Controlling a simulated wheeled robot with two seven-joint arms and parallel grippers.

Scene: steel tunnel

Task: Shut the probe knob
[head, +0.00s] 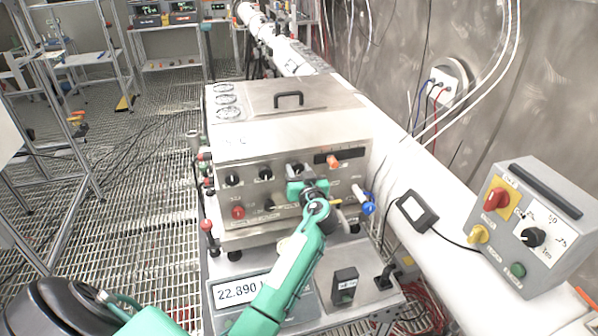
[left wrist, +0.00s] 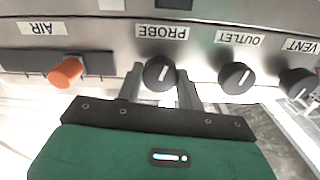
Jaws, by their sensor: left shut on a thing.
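The probe knob (left wrist: 159,73) is a round black knob with a white pointer line, under the PROBE label on a steel panel. Its line stands nearly upright in the left wrist view, leaning slightly right at the top. My left gripper (left wrist: 161,87) is shut on it, one grey finger on each side. In the head view the probe knob (head: 296,168) sits on the front of the steel box (head: 262,150), partly hidden by my green left gripper (head: 299,180). My right gripper is not in view.
In the left wrist view, an orange AIR handle (left wrist: 66,72) is left of the probe knob; the OUTLET knob (left wrist: 236,77) and VENT knob (left wrist: 297,83) are right. A grey control box (head: 535,225) stands at right.

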